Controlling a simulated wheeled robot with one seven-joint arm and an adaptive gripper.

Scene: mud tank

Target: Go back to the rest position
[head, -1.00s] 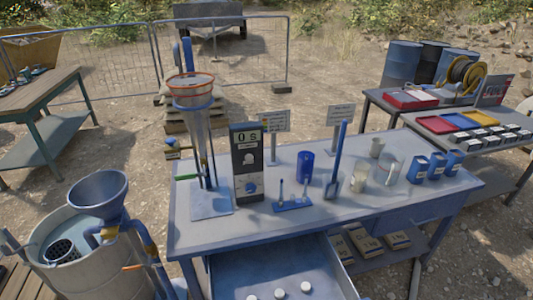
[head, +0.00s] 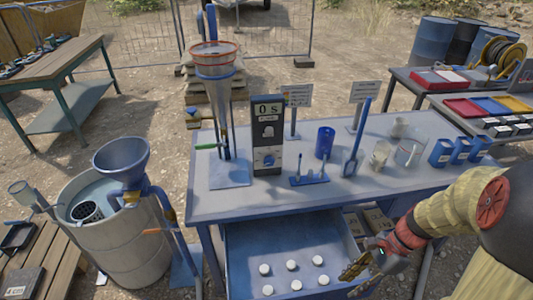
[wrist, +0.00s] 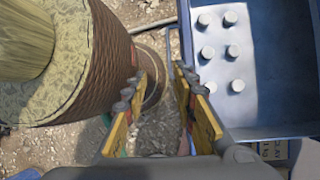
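My gripper (head: 352,268) shows at the lower right of the head view, at the end of my arm, beside the right side of the open drawer (head: 245,245). In the wrist view its two yellow fingers (wrist: 160,75) stand apart with nothing between them; below the gap is bare ground. The drawer, with several white round pieces inside, also shows at the right of the wrist view (wrist: 270,110). No contact between the fingers and the drawer shows.
The blue-grey bench (head: 215,205) holds a funnel stand (head: 217,90), a timer (head: 267,140), a blue cup (head: 325,142) and blue boxes (head: 440,152). A barrel (head: 125,250) with a funnel (head: 121,160) stands left. Bags (head: 375,222) lie under the bench.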

